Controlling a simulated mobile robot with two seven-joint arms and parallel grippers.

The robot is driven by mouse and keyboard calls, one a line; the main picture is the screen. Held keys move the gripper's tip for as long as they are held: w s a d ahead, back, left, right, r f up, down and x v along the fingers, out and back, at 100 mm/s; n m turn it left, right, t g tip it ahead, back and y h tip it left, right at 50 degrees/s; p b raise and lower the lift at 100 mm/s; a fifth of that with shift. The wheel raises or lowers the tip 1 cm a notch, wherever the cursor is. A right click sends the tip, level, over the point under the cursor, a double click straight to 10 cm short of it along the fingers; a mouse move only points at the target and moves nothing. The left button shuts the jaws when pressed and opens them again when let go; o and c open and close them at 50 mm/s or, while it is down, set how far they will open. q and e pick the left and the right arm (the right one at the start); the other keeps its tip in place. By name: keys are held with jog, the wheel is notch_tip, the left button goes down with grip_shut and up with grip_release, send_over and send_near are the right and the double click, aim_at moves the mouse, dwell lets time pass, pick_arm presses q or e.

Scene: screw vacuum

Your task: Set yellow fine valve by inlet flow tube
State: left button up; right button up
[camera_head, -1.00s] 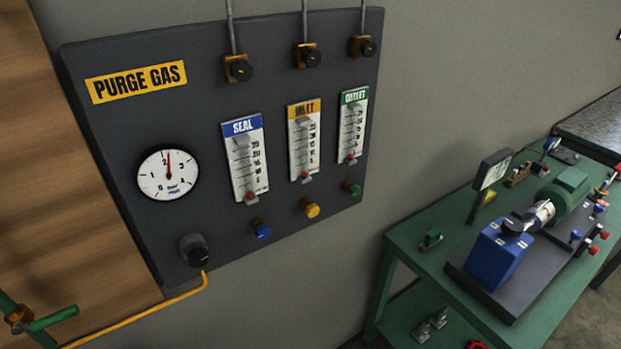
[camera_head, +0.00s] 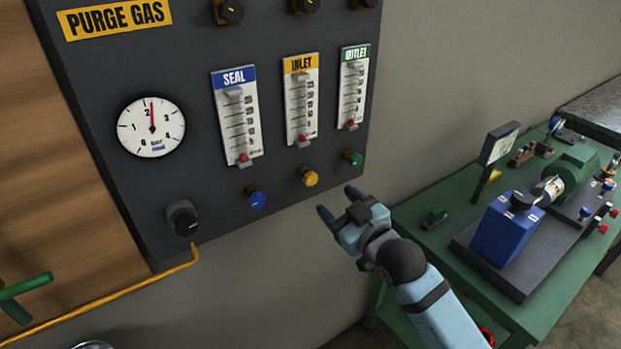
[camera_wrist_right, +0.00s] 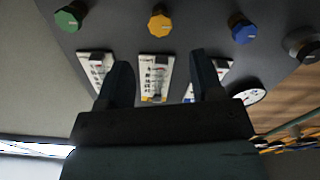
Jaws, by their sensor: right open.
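The yellow fine valve (camera_head: 311,178) is a small round knob on the dark panel, below the inlet flow tube (camera_head: 301,100). The tube has a yellow INLET label and a red float near its bottom. My right gripper (camera_head: 338,203) is open and empty, below and right of the yellow valve and apart from it. In the right wrist view the yellow valve (camera_wrist_right: 160,23) shows beyond the open fingers (camera_wrist_right: 164,78), and the inlet tube (camera_wrist_right: 156,75) shows between them. My left gripper is not in view.
A blue knob (camera_head: 256,198) and a green knob (camera_head: 353,158) flank the yellow one. A pressure gauge (camera_head: 151,127) and a black regulator knob (camera_head: 182,217) are at left. A green bench (camera_head: 450,262) with a pump stands at right.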

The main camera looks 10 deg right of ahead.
aim_at(312, 180)
jog(key=x, duration=1)
jog(key=shift+f+p, duration=0.1)
jog(key=shift+p, duration=0.3)
jog(key=c, duration=0.9)
